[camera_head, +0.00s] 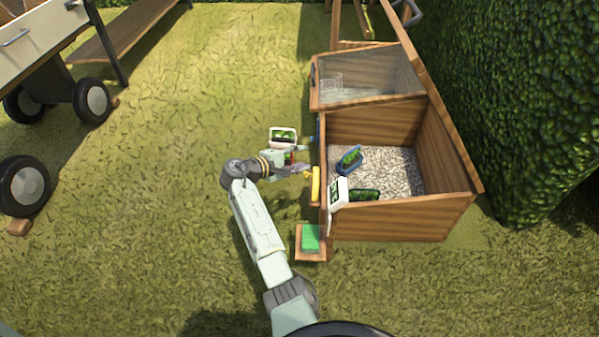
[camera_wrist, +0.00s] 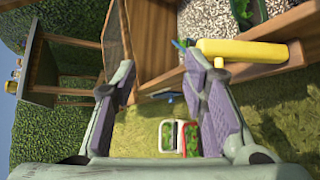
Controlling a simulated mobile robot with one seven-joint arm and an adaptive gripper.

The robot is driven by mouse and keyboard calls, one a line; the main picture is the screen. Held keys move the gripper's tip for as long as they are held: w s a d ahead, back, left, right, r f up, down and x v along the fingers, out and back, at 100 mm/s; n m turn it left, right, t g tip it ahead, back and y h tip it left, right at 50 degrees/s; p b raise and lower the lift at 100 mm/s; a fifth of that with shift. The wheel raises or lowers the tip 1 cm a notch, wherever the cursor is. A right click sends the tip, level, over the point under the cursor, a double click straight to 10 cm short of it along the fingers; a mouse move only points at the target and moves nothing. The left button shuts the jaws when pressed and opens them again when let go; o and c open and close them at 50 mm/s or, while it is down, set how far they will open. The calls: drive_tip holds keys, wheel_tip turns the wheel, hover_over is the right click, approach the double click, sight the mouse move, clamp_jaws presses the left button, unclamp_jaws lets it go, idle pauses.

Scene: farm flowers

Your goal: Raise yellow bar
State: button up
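The yellow bar (camera_head: 316,184) is on the left outer side of the wooden planter box (camera_head: 400,222). In the wrist view the yellow bar (camera_wrist: 240,53) lies along the box's wooden edge, just beyond the right finger. My gripper (camera_head: 302,160) is beside the box's left wall, close to the bar's upper end. In the wrist view my gripper (camera_wrist: 165,95) has its two purple-padded fingers wide apart with nothing between them close up. The bar appears outside the gap between the fingers. I cannot tell whether a finger touches it.
A white-framed planter (camera_head: 283,134) sits on the grass behind my gripper. A green pad on a wooden base (camera_head: 311,238) is below the bar. The gravel-filled box holds a blue planter (camera_head: 349,160). A hedge (camera_head: 520,90) closes the right; open grass lies left.

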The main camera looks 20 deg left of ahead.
drive_tip(key=shift+s+r, duration=0.15)
drive_tip(key=shift+r, duration=0.9)
